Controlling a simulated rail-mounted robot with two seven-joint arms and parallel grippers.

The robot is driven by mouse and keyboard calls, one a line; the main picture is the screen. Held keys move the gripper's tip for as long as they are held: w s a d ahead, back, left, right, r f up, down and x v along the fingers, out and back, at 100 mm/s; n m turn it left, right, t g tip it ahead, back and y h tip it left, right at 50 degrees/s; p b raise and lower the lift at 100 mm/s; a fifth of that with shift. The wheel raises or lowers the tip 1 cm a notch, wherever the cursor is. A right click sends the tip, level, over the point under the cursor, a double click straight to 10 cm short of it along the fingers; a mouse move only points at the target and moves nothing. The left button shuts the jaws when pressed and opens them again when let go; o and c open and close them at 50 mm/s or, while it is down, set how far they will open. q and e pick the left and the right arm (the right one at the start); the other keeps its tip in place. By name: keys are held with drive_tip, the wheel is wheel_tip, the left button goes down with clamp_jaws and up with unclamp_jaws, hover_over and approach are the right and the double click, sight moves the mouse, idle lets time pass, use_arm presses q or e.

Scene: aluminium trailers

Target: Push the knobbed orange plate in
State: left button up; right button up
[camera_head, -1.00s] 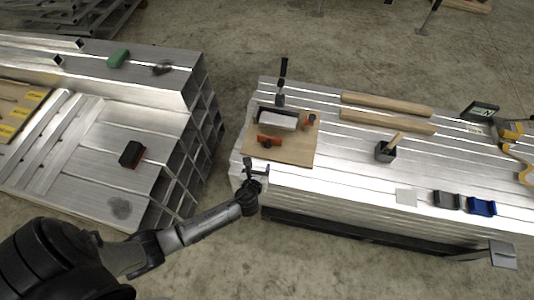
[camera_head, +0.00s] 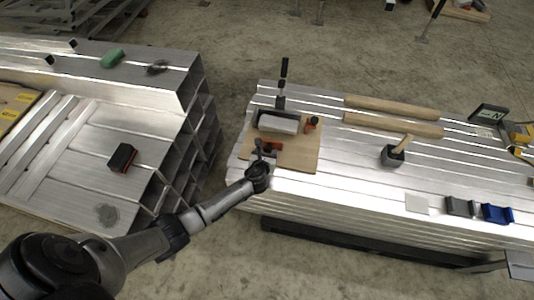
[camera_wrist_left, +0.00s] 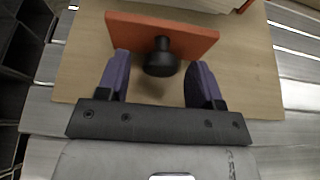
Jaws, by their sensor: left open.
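The orange plate (camera_wrist_left: 190,38) with a black round knob (camera_wrist_left: 161,57) stands over the wooden board in the left wrist view. It also shows in the head view (camera_head: 274,146), partly behind my gripper. My left gripper (camera_wrist_left: 155,72) is open, with its two fingers on either side of the knob and their tips close to the plate; I cannot tell whether they touch it. In the head view my left gripper (camera_head: 262,155) is at the board's left front part. A grey block (camera_head: 279,124) lies just behind the plate. My right gripper is not in view.
The wooden board (camera_head: 304,158) lies on the aluminium profile stack. A small orange part (camera_head: 311,122) is at its right. A black upright clamp (camera_head: 283,80) stands behind. Wooden bars (camera_head: 392,107), a mallet (camera_head: 397,152) and blue (camera_head: 497,213) and grey blocks lie further right.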

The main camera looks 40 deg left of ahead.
use_arm(q)
drive_tip(key=shift+w+a+f, duration=0.2)
drive_tip(key=shift+w, duration=0.25)
clamp_jaws()
idle(0.4)
